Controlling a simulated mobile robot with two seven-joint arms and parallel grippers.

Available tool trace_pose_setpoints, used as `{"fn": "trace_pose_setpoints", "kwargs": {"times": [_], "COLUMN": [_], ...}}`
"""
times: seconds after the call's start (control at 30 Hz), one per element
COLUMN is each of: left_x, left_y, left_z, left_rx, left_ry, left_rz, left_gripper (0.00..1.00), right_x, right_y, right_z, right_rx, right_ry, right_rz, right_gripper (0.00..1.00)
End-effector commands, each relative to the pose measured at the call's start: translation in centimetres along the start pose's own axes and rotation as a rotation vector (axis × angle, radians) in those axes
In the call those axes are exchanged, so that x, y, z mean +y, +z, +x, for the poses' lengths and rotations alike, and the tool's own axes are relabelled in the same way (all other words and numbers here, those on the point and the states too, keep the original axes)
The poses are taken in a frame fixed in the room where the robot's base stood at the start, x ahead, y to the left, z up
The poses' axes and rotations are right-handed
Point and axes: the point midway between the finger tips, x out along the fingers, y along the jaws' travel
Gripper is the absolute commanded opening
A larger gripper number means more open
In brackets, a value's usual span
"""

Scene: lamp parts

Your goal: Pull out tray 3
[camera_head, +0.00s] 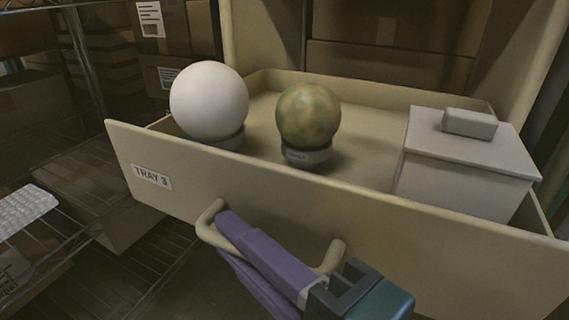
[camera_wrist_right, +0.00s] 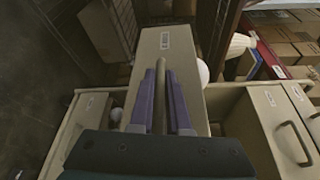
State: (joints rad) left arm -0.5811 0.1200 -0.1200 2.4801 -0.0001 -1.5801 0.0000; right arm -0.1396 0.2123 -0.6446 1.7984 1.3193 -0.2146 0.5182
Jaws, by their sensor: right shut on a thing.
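Tray 3 (camera_head: 300,205) is a beige drawer with a "TRAY 3" label on the left of its front. It stands pulled out from its cabinet, with its inside showing. My right gripper (camera_head: 270,262) has its purple fingers at the drawer's handle (camera_head: 333,256) and is shut on it. In the right wrist view the fingers (camera_wrist_right: 160,100) lie on either side of the handle bar (camera_wrist_right: 161,85). Inside the tray are a white globe (camera_head: 209,101), a mottled green-brown globe (camera_head: 308,115) on a grey base, and a grey lidded box (camera_head: 465,160). My left gripper is not in view.
Wire shelving (camera_head: 75,190) stands at the left, with a white ribbed item (camera_head: 24,209) on it. Cardboard boxes (camera_head: 175,45) are stacked behind. Another drawer front with a handle (camera_wrist_right: 280,130) shows at the right of the wrist view.

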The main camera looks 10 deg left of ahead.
Motion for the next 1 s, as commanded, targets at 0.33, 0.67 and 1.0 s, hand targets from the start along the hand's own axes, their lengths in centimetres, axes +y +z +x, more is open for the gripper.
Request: {"fn": "trace_pose_setpoints", "kwargs": {"times": [0.33,0.67,1.0], "left_x": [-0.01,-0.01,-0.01], "left_y": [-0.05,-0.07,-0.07], "left_z": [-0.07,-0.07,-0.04], "left_rx": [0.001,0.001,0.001], "left_ry": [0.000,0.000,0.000], "left_rz": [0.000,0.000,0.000], "left_gripper": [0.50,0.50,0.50], "right_x": [-0.06,-0.01,0.10], "right_y": [0.35,0.32,0.29], "right_z": [-0.12,-0.12,-0.34], "right_rx": [0.000,0.000,0.000], "right_ry": [-0.003,-0.002,0.000], "right_rz": [-0.002,-0.001,-0.001], "right_gripper": [0.00,0.38,0.45]}}
